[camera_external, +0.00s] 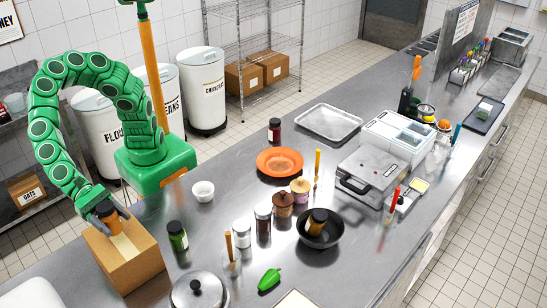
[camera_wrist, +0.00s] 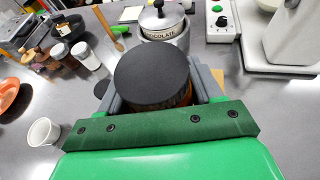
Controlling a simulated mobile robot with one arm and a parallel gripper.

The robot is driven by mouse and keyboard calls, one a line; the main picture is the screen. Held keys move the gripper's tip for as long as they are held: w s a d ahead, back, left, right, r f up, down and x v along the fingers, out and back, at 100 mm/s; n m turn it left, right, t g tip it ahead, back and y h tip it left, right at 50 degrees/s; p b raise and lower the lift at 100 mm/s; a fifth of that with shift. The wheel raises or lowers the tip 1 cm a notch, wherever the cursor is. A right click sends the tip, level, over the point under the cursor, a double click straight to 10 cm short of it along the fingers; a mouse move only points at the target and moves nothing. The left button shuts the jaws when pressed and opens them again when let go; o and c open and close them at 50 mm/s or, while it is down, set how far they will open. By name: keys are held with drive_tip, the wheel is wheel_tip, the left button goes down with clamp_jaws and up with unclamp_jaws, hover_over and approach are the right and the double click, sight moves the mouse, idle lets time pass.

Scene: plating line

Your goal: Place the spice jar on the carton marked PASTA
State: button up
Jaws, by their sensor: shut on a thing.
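My gripper (camera_external: 106,212) is at the near left of the counter, shut on a spice jar (camera_external: 112,222) with a dark lid and orange-brown body. In the wrist view the jar's wide black lid (camera_wrist: 152,72) fills the space between the grey jaws (camera_wrist: 155,92). The jar appears upright. It is over the top of a closed brown carton (camera_external: 140,266) with a pale tape strip. I cannot tell whether the jar's base touches the carton. No marking on this carton is readable. A bit of brown carton (camera_wrist: 218,82) shows beside the right jaw in the wrist view.
A green-filled jar (camera_external: 177,236) stands right of the carton, with a lidded pot (camera_external: 200,291) nearer the front. A white cup (camera_external: 203,191), orange plate (camera_external: 279,160), several jars and a black pan (camera_external: 333,235) stand farther right. Bare counter lies between them.

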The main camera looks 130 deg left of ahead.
sight(119, 230)
drive_tip(key=shift+f, duration=1.35)
drive_tip(key=shift+f, duration=0.15)
drive_tip(key=o, duration=1.2)
drive_tip(key=shift+s+r, duration=0.15)
drive_tip(key=shift+r, duration=0.05)
drive_tip(key=shift+v, duration=5.9)
drive_tip(key=shift+d+f, duration=0.1)
